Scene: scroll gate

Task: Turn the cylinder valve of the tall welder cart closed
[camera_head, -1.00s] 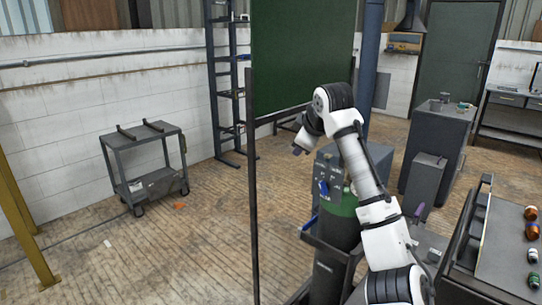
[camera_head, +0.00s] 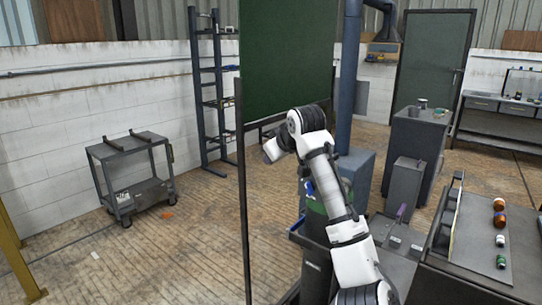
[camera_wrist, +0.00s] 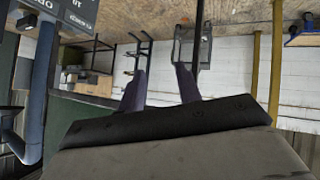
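The tall welder cart stands right of centre in the head view, with a blue-grey welder box (camera_head: 357,165) and a green-shouldered gas cylinder (camera_head: 316,228). My arm crosses in front of it and hides much of the box front and the cylinder top. I cannot make out the cylinder valve. My gripper (camera_head: 270,152) is left of the cart, near the green screen's post, and its fingers barely show there. In the wrist view my gripper (camera_wrist: 161,84) has two dark fingers spread apart with nothing between them.
A green screen (camera_head: 288,62) on dark posts stands just behind and left of my arm. A grey trolley (camera_head: 130,155) is at the left wall. A bench (camera_head: 470,262) with several small cans is at right. Wooden floor between trolley and screen is mostly clear.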

